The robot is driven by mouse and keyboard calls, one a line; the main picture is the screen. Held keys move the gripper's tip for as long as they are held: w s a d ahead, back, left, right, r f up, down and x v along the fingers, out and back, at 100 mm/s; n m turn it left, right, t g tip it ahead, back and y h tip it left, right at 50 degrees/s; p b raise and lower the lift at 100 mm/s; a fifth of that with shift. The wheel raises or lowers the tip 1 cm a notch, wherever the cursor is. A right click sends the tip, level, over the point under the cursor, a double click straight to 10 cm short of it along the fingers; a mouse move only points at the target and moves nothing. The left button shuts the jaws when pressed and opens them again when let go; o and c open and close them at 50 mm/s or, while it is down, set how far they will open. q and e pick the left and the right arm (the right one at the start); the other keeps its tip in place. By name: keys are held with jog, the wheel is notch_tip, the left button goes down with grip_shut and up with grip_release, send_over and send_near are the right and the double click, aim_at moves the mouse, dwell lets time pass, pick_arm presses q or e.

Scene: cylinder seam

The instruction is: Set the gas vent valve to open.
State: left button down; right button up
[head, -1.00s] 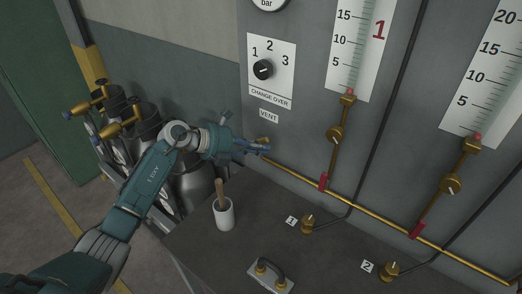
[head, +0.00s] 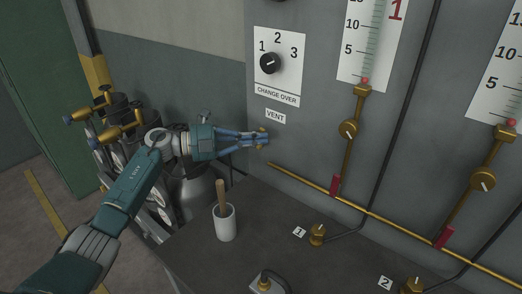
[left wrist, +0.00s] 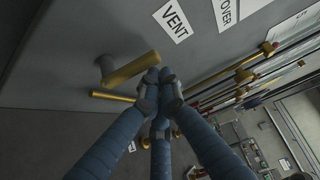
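The vent valve shows in the left wrist view as a brass lever handle (left wrist: 130,70) on a short stem from the grey wall, near the VENT label (left wrist: 173,20). In the head view only small brass bits of the valve (head: 261,146) show around my left fingertips, below the VENT label (head: 275,116). My left gripper (head: 265,138) has its fingers drawn together at the tips. In the left wrist view the fingertips (left wrist: 159,78) are right by the handle's free end; I cannot tell whether they touch it. Nothing shows clearly between them. My right gripper is not in view.
A brass pipe (head: 320,188) runs along the wall below the valve. A white cup (head: 225,223) with a wooden-handled tool stands on the dark bench (head: 270,215). Gas cylinders (head: 110,125) stand left. The change over knob (head: 270,63) is above the VENT label.

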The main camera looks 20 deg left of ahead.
pick_arm(q)
jog(key=shift+w+a+r+n+h+b, duration=0.15)
jog(key=shift+a+n+h+b, duration=0.25)
jog(key=shift+n+b, duration=0.25)
dwell(0.3)
